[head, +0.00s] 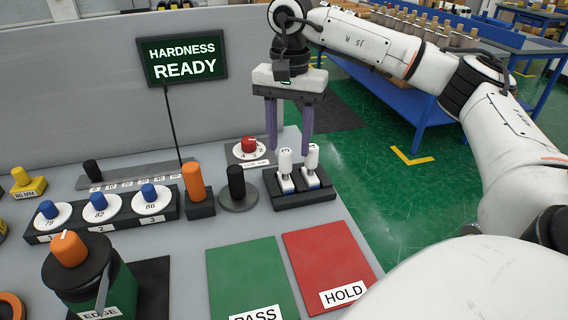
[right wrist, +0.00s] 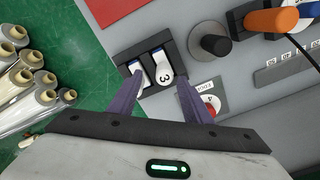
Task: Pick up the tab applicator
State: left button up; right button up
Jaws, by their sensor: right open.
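Two white upright tools with blue lower parts, which look like tab applicators, stand side by side in a black holder (head: 305,200). The left one (head: 285,170) is marked 3; the right one (head: 312,165) is partly covered by a finger. In the right wrist view the tool marked 3 (right wrist: 163,68) and the other tool (right wrist: 139,72) sit in the holder's slots. My right gripper (head: 289,152), with purple fingers, is open and empty. It points down just above and behind the tools. My left gripper is not in view.
A red knob (head: 249,145) on a white dial stands left of the fingers. A black peg (head: 236,183) and an orange cylinder (head: 194,182) stand left of the holder. Green PASS (head: 250,275) and red HOLD (head: 325,262) mats lie in front. The table's right edge is near the holder.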

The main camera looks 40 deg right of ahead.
aim_at(286, 150)
jog(key=f, duration=0.5)
jog(key=shift+w+a, duration=0.1)
jog(key=shift+w, duration=0.25)
grip_shut()
